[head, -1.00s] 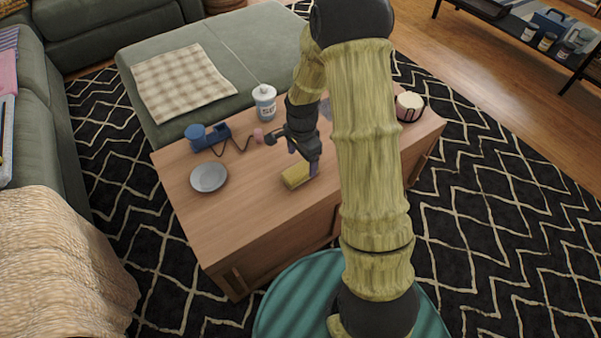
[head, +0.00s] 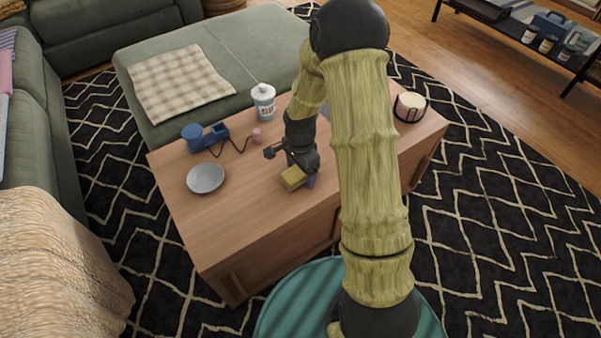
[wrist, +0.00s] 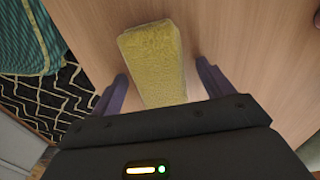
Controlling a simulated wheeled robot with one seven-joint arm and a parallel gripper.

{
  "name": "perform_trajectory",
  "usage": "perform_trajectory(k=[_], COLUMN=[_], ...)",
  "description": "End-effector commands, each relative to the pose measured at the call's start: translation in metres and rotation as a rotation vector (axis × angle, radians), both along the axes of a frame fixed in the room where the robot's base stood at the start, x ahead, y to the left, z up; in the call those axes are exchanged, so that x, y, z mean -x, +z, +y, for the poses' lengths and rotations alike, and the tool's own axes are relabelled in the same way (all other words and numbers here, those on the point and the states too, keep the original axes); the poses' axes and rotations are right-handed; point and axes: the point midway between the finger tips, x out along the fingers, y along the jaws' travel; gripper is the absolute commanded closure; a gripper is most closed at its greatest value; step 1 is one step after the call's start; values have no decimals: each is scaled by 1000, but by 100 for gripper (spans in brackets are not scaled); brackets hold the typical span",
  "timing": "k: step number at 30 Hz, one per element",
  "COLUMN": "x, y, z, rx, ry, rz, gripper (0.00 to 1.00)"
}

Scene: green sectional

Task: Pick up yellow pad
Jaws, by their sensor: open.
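The yellow pad (head: 292,178) is a small rectangular block lying flat on the wooden table (head: 240,220). In the wrist view the pad (wrist: 153,62) has a rough, spongy top and lies between my two purple fingers, with its far end reaching past the fingertips. My gripper (wrist: 162,75) is open, with a gap showing on each side of the pad. In the head view my gripper (head: 301,172) is low over the table at the pad, and it hides part of the pad's right end.
A grey plate (head: 206,178), a blue object with a cord (head: 205,137), a pink item (head: 257,135) and a white bottle (head: 264,102) stand left and behind. The table's front left is clear.

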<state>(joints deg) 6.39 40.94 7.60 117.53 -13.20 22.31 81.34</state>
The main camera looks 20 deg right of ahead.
Motion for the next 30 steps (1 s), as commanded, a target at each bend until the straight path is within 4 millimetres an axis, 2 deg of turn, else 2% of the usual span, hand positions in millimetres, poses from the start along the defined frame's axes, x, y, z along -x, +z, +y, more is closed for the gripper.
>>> perform_trajectory(k=[2, 6, 9, 16, 20, 23, 30], x=[0, 0, 0, 0, 0, -1, -1], y=[0, 0, 0, 0, 8, 22, 71], z=[0, 0, -1, -2, 0, 0, 0], rx=[0, 0, 0, 0, 0, 0, 1], ry=[1, 0, -2, -3, 0, 1, 2], rz=[0, 0, 0, 0, -2, -3, -4], gripper=[24, 51, 68, 68, 68, 68, 68])
